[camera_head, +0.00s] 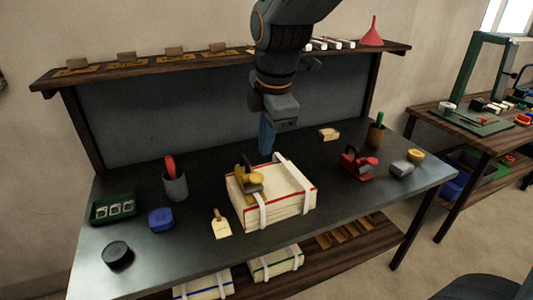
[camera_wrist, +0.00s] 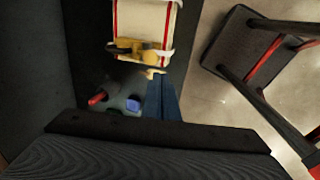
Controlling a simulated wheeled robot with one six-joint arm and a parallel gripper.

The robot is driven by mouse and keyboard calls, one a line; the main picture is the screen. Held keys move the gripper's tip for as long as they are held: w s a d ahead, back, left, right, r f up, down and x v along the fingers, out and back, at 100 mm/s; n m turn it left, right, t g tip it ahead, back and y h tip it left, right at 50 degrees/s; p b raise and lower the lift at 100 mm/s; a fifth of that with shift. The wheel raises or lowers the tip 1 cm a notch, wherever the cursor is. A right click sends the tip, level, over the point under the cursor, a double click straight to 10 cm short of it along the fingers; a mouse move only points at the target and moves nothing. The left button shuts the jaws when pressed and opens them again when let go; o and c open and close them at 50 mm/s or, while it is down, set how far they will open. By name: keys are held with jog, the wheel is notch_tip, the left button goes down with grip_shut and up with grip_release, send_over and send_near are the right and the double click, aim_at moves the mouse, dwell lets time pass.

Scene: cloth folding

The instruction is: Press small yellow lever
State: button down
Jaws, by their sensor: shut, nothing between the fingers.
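A cream folded stack (camera_head: 285,198) with red edges and white straps lies on the dark workbench. A small yellow lever (camera_head: 258,178) sits on a yellow and dark clamp at the stack's left end. The lever and its clamp (camera_wrist: 138,47) also show in the wrist view, on the stack (camera_wrist: 143,18). My gripper (camera_head: 266,153), with blue fingers, points down behind the stack in the head view, to the right of the lever and apart from it. In the wrist view my gripper (camera_wrist: 161,80) is shut and empty, its tips below the clamp in the picture.
A grey cup (camera_head: 175,187), blue box (camera_head: 161,218), green tray (camera_head: 113,209) and black round item (camera_head: 118,254) stand left on the bench. A cream tag (camera_head: 220,226) lies beside the stack. A red clamp (camera_head: 358,165) stands right. A shelf (camera_head: 110,75) runs behind.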

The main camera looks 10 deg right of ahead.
jog(key=shift+d+f, duration=0.1)
jog(key=s+d+f+m, duration=0.4)
jog(key=d+f+m, duration=0.2)
jog(key=m, duration=0.4)
jog(key=s+d+f+m+g+b, duration=0.1)
jog(key=s+d+f+m, duration=0.4)
jog(key=m, duration=0.6)
notch_tip(320, 180, down, 4)
jog(key=shift+s+d+r+h, duration=0.2)
jog(key=shift+d+h, duration=0.2)
jog(key=shift+d, duration=0.6)
